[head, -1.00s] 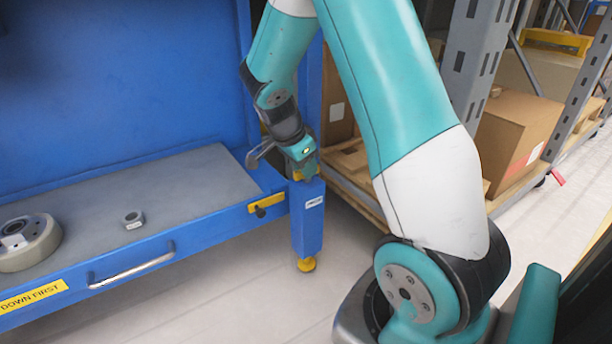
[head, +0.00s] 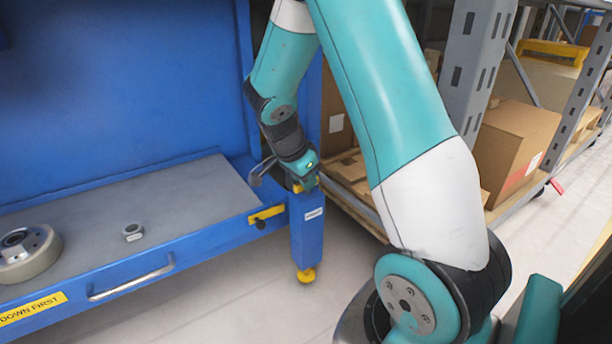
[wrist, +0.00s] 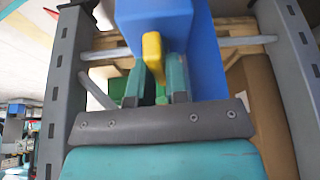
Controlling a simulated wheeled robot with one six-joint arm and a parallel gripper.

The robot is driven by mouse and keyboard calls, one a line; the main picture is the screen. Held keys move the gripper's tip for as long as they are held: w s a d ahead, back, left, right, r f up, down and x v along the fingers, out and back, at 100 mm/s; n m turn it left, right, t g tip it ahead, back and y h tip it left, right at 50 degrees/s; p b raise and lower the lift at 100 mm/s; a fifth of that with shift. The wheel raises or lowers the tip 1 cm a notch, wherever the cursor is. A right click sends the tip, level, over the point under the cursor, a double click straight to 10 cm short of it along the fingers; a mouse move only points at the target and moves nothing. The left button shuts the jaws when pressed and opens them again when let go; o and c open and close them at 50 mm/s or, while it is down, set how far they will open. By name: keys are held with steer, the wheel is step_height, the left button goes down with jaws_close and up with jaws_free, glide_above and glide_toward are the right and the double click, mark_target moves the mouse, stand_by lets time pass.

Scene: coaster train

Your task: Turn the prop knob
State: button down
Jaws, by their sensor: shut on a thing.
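The prop is a blue square post (head: 308,240) with a small white label and a yellow foot, standing upright at the right end of the blue bench. The prop knob, a yellow piece at its top, is mostly hidden by my gripper in the head view. In the wrist view the yellow knob (wrist: 152,52) stands against a blue block, with its lower end between my teal fingers. My gripper (wrist: 156,82) is shut on the knob. In the head view my gripper (head: 304,180) sits at the top of the post.
The blue bench drawer (head: 190,205) has a grey top holding a wheel (head: 28,255) and a nut (head: 132,232). A yellow latch (head: 266,214) is close left of the post. A grey rack (head: 468,75) with cardboard boxes (head: 512,145) stands right. Floor in front is clear.

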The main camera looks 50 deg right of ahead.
steer(key=n+t+p, duration=0.1)
steer(key=n+p, duration=0.1)
steer(key=n+t+p, duration=0.1)
steer(key=n+p, duration=0.1)
steer(key=n, duration=0.1)
steer(key=shift+s+r, duration=0.2)
steer(key=n+t+p, duration=0.1)
steer(key=n+p, duration=0.1)
steer(key=n, duration=0.1)
steer(key=n+t+y+p, duration=0.1)
steer(key=n+p, duration=0.2)
steer(key=shift+y, duration=0.3)
steer(key=shift+s+f+n+t+y+p, duration=0.1)
steer(key=shift+n+t+y+p, duration=0.2)
steer(key=shift+n+p, duration=0.7)
steer(key=shift+f+n+t+y+p, duration=0.15)
steer(key=shift+n+y+p, duration=0.35)
steer(key=shift+n, duration=0.9)
steer(key=c, duration=1.4)
jaws_free()
steer(key=shift+d, duration=0.1)
